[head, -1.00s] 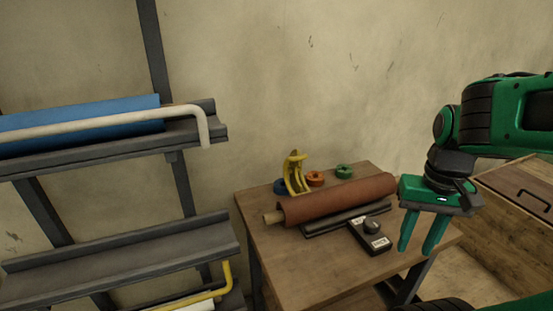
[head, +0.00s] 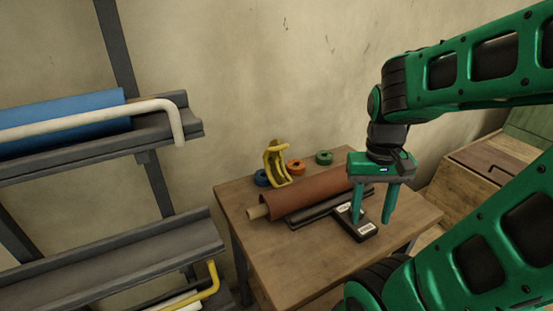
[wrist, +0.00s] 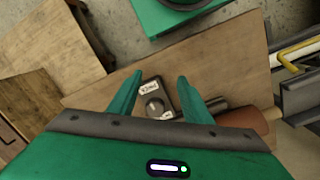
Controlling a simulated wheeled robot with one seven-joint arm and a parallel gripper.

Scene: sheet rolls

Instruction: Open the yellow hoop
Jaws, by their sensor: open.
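The yellow hoop (head: 212,284) is a bent bar at the bottom of the rack, at the lower left of the head view. Its upright end and part of its lower run show; the rest is cut off by the frame. In the wrist view a yellow bar (wrist: 297,53) shows at the right edge, beside the grey rack. A white roll (head: 180,301) lies partly visible by the hoop. My gripper (head: 372,220) is open and empty, fingers pointing down over the right part of the table, well to the right of the hoop.
The wooden table (head: 300,262) carries a brown roll (head: 305,197), a black control box (head: 362,229), a yellow curved object (head: 277,162) and tape rings. The rack's upper shelf holds a blue roll (head: 60,117) behind a white bar (head: 90,124). Wooden drawers (head: 470,175) stand at right.

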